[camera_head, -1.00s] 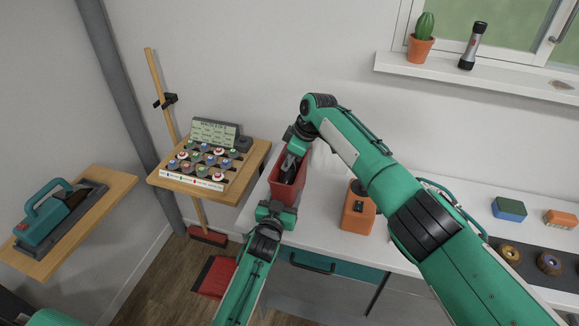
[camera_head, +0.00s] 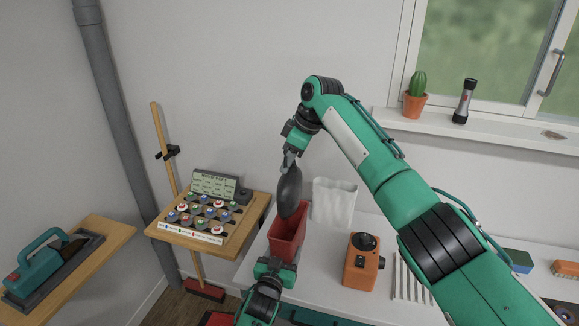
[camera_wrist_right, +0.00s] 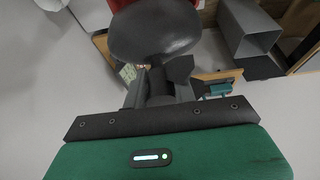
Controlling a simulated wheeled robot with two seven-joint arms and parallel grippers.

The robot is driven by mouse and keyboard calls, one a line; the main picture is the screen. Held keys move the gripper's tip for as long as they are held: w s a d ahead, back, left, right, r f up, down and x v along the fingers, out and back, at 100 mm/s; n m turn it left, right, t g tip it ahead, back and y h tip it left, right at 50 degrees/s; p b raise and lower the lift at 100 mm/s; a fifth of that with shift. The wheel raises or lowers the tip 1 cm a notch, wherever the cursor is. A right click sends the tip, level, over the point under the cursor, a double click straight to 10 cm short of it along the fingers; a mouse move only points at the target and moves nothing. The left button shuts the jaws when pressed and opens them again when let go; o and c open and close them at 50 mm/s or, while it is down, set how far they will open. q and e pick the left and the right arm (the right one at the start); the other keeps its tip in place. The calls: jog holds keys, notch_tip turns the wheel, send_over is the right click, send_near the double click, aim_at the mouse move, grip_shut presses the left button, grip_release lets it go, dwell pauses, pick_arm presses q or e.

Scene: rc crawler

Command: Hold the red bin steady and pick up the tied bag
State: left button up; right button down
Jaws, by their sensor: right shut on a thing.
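The tied bag (camera_head: 289,191) is dark grey and hangs upright from my right gripper (camera_head: 289,158), which is shut on its top. Its lower end is just above or at the mouth of the red bin (camera_head: 285,246). The bag also shows in the right wrist view (camera_wrist_right: 155,30), in front of the right gripper (camera_wrist_right: 160,85). The red bin stands upright at the left end of the white counter. My left gripper (camera_head: 274,266) is at the bin's front side; its fingertips are hidden, so I cannot tell its opening.
An orange device (camera_head: 362,265) and a white paper-like bag (camera_head: 334,202) stand right of the bin. A wooden stand with several coloured pieces (camera_head: 207,212) is left of it. A cactus (camera_head: 416,95) and a flashlight (camera_head: 464,101) are on the sill.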

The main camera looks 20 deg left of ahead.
pick_arm(q)
jog(key=o, duration=1.1)
